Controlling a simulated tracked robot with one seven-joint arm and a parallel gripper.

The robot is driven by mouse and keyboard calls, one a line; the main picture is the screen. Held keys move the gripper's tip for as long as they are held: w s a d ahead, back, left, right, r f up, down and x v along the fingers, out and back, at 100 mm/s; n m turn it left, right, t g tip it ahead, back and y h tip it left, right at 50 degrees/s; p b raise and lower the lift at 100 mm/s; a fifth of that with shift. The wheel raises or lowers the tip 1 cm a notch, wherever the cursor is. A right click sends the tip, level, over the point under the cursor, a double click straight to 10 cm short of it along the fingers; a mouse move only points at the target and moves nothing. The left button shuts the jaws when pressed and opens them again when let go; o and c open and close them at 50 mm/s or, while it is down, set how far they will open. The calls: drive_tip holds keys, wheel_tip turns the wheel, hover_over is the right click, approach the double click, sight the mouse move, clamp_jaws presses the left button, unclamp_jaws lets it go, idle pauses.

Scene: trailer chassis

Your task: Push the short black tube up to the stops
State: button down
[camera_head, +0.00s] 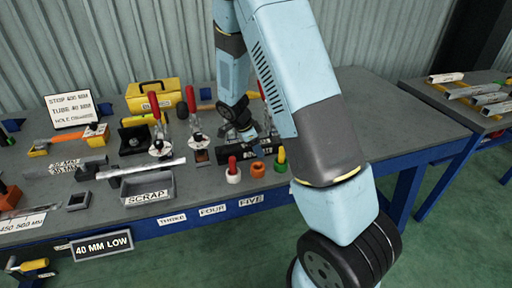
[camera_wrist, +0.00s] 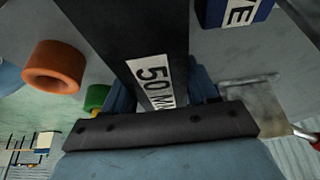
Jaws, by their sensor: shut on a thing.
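The short black tube (camera_wrist: 125,35) runs up the middle of the wrist view, with a white label reading "50 M" and the rest cut off by my gripper. My gripper (camera_wrist: 162,92) is shut on it, with a blue-grey finger on each side. In the head view the black tube (camera_head: 229,154) lies low over the bench, behind the coloured cups, and my gripper (camera_head: 246,134) is at its right part. My arm comes down over it from the upper right. I cannot make out the stops or whether the tube touches them.
Two red-handled toggle clamps (camera_head: 193,122) stand left of the tube. An orange ring (camera_wrist: 52,67) and a green one (camera_wrist: 97,97) are close to it. The bench (camera_head: 395,115) is clear at right. A scrap tray (camera_head: 148,188) sits at the front edge.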

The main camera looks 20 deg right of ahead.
drive_tip(key=shift+d, duration=0.75)
drive_tip(key=shift+w, duration=0.1)
idle(0.4)
drive_tip(key=shift+c, duration=1.2)
unclamp_jaws()
drive_tip(key=shift+r, duration=0.1)
drive_tip(key=v, duration=1.4)
drive_tip(key=s+d+r+n+t+y, duration=0.2)
drive_tip(key=s+d+r+n+y, duration=0.15)
drive_tip(key=s+r+n, duration=0.7)
drive_tip(key=s+r+n+t, duration=0.1)
drive_tip(key=s+r+n, duration=0.2)
drive_tip(key=s, duration=0.6)
drive_tip(key=s+r+n+t, duration=0.2)
drive_tip(key=s+r+n, duration=0.2)
drive_tip(key=s+r, duration=0.3)
drive_tip(key=shift+s+d+t+y, duration=0.35)
drive_tip(key=shift+s+y, duration=0.1)
drive_tip(key=shift+s, duration=0.55)
